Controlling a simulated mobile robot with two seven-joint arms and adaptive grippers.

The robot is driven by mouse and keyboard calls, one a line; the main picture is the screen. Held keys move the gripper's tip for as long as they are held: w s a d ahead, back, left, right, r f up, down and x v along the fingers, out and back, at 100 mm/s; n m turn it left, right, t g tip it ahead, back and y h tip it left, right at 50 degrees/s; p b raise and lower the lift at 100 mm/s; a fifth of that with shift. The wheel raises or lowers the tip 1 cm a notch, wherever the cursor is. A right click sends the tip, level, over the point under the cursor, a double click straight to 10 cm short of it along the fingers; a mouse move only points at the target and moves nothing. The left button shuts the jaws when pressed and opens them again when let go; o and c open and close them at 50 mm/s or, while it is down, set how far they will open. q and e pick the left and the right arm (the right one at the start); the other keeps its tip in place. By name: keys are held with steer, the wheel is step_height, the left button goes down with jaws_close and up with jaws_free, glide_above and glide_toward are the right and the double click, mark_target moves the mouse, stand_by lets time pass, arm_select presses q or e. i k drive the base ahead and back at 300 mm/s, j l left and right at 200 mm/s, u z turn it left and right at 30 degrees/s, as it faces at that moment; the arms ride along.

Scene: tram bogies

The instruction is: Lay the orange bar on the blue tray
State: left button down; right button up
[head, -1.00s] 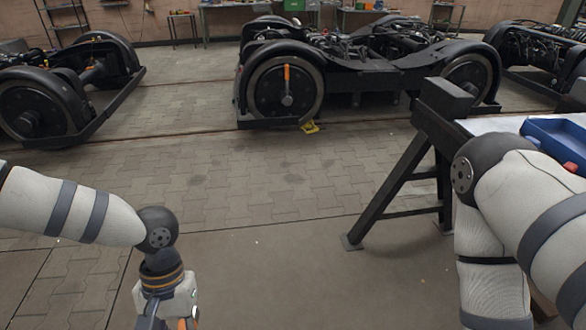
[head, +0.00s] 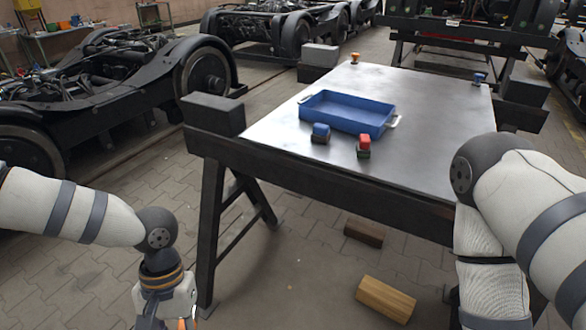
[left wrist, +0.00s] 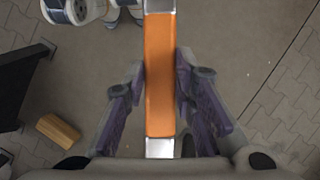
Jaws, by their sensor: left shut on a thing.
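The orange bar (left wrist: 160,75), with silver ends, lies lengthwise between the fingers of my left gripper (left wrist: 161,85) in the left wrist view. The gripper is shut on it, one finger on each side. In the head view my left gripper (head: 166,312) is at the bottom left, cut by the edge, in front of and left of the table; only a bit of orange shows there. The blue tray (head: 345,121) sits on the metal table top (head: 290,131), and its visible inside is empty. My right arm is at the right; its gripper is out of view.
A blue block (head: 321,133) and a red-topped block (head: 364,146) stand on the table before the tray. Black trestles (head: 213,220) bear the table. Wooden blocks (head: 386,298) lie on the floor. A bogie (head: 100,90) stands behind left.

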mark_target(347, 112)
steer(key=i+j+z, duration=0.2)
steer(key=z, duration=0.25)
steer(key=i+j+z, duration=0.25)
steer(key=z, duration=0.2)
steer(key=i+j+z, duration=0.15)
steer(key=j+z, duration=0.3)
